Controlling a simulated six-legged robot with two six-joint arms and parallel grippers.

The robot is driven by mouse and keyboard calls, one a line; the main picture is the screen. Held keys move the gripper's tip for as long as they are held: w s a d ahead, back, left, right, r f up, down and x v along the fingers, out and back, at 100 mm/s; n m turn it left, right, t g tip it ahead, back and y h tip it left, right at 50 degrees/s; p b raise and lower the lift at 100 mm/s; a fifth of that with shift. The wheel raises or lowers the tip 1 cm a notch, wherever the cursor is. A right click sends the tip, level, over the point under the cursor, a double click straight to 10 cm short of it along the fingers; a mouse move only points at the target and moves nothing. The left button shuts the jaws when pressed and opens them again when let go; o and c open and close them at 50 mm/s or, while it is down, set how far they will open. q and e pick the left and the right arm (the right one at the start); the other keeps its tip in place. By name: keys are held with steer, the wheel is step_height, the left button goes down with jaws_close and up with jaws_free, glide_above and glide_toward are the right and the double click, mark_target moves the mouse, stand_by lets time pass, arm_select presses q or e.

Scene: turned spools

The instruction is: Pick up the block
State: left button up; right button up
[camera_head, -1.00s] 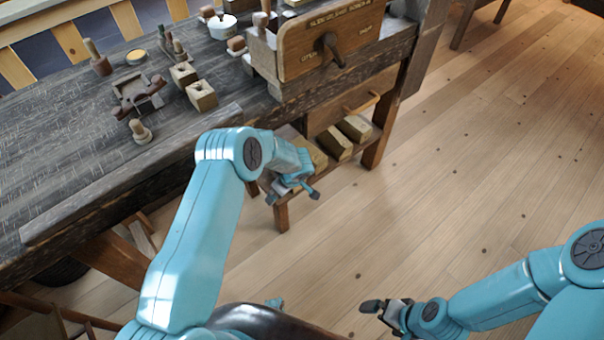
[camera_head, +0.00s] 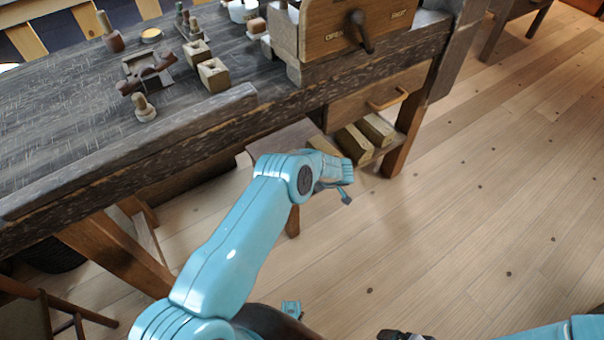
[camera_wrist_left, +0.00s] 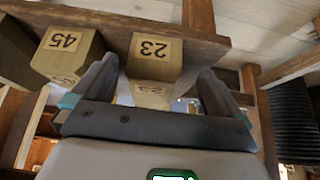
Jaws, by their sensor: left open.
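Several pale wooden blocks lie on the low shelf under the workbench; two clear ones in the head view are a left block (camera_head: 353,142) and a right block (camera_head: 377,129). My left gripper (camera_head: 335,190) is near the shelf's front, its jaws partly hidden by my wrist. In the left wrist view its two fingers are open and apart, with a block marked 23 (camera_wrist_left: 153,52) seen between them. A block marked 45 (camera_wrist_left: 65,48) is left of that one. I cannot tell the remaining distance to the blocks. My right gripper (camera_head: 405,335) is cut by the bottom edge.
The dark workbench (camera_head: 190,135) stands above the shelf, with a drawer (camera_head: 370,98) over the blocks. A wooden leg (camera_head: 408,135) stands right of the blocks. Turned pieces lie on the bench top. The floor (camera_head: 480,210) at the right is clear.

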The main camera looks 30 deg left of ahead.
arm_select(q)
steer(key=w+a+b, duration=0.1)
steer(key=a, duration=0.1)
steer(key=w+a+b, duration=0.1)
steer(key=a, duration=0.2)
steer(key=w+a+b, duration=0.1)
steer(key=a, duration=0.1)
steer(key=shift+a+f, duration=0.1)
steer(key=shift+a, duration=0.1)
steer(key=b+x, duration=0.4)
steer(key=x, duration=0.1)
steer(key=shift+w+b, duration=0.1)
steer(key=shift+b, duration=0.3)
steer(key=shift+a, duration=0.15)
steer(key=c, duration=1.2)
